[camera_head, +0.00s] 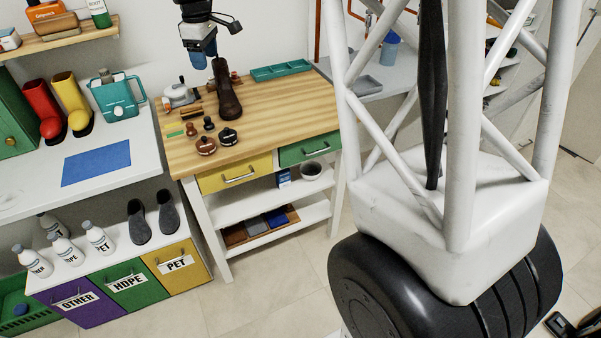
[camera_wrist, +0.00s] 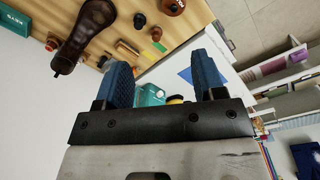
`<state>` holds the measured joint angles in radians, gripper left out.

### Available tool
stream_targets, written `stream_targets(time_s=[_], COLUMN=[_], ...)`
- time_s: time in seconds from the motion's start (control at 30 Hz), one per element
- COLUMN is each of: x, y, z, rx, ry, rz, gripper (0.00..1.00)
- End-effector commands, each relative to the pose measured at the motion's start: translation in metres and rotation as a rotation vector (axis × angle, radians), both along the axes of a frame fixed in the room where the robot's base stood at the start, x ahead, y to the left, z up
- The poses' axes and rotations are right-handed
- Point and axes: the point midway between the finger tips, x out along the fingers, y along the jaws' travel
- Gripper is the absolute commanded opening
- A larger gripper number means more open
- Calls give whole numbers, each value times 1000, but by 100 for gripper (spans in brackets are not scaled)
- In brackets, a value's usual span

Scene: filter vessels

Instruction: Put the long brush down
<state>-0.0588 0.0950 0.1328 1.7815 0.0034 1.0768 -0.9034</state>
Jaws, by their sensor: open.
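My gripper (camera_head: 203,58) is over the back of the wooden workbench, above and left of the upright part of a dark brown boot (camera_head: 228,95). In the wrist view my gripper (camera_wrist: 160,64) has its two blue fingers wide apart, with nothing held between them. A brown, long-shaped brush (camera_head: 191,115) appears to lie on the bench left of the boot, and it also shows in the wrist view (camera_wrist: 129,48). It is small in both views, so I cannot tell surely that it is the long brush. It is apart from my fingers.
The workbench (camera_head: 290,92) also carries round tins (camera_head: 228,137), small round brushes, a grey-white device (camera_head: 180,94) and a green tray (camera_head: 280,72). A white counter (camera_head: 35,165) with red and yellow boots is on the left. The bench's right front is clear.

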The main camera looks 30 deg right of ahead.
Motion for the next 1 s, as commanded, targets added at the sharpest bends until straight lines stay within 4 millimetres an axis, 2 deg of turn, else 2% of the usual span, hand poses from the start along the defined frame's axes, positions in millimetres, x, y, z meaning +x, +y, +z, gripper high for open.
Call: stream_targets(time_s=[0.03, 0.2, 0.47, 0.73, 1.0], x=[-15, -63, -136, -212, -287], y=[-3, -10, -20, -30, -37], z=[6, 20, 29, 29, 20], rx=[1, 8, 21, 38, 59], ry=[-7, -28, -53, -79, -106], rz=[-26, -126, -280, -438, -595], gripper=[63, 63, 63, 63, 63])
